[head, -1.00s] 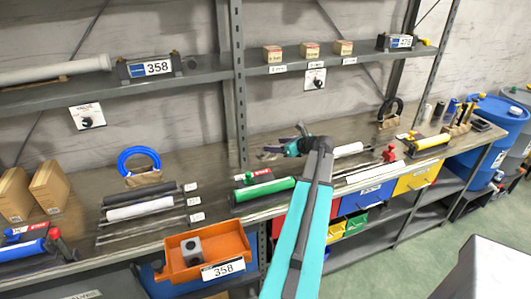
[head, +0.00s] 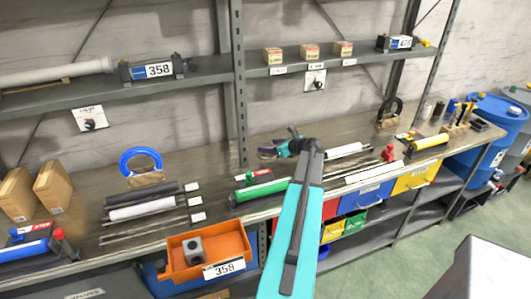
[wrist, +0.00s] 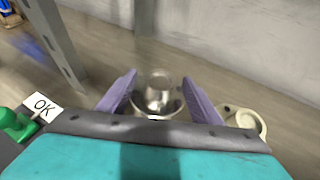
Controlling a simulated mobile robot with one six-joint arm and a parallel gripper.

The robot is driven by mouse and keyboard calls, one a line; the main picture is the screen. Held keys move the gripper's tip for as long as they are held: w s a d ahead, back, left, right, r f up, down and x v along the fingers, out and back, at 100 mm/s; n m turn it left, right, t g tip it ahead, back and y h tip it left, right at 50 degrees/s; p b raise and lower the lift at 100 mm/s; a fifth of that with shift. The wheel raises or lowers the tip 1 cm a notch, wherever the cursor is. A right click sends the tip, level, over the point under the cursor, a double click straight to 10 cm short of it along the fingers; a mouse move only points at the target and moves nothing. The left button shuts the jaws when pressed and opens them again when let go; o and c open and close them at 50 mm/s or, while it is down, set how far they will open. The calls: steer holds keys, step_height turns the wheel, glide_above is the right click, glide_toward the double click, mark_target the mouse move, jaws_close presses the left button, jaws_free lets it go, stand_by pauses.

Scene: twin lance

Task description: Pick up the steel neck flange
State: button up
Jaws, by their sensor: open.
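The steel neck flange (wrist: 159,94) shows in the wrist view as a shiny round neck above a wider rim, standing on the bench top. My gripper (wrist: 159,80) is open, with one purple finger on each side of the neck in the picture. I cannot tell whether the fingers are level with it or still above it. The near part of the rim is hidden by my gripper's body. In the head view my gripper (head: 268,150) is over the back of the bench, and I cannot make out the flange there.
A cream ring-shaped part (wrist: 247,121) stands close to the right finger. A shelf post (wrist: 56,42) rises at left, near an OK card (wrist: 41,106) and a green part (wrist: 15,123). In the head view a green cylinder (head: 264,191) lies in front.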

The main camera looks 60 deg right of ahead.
jaws_close()
steer(key=shift+r, duration=0.2)
stand_by(0.3)
step_height(320, 180, up, 10)
steer(key=b, duration=0.2)
stand_by(0.6)
steer(key=shift+f, duration=0.15)
stand_by(0.4)
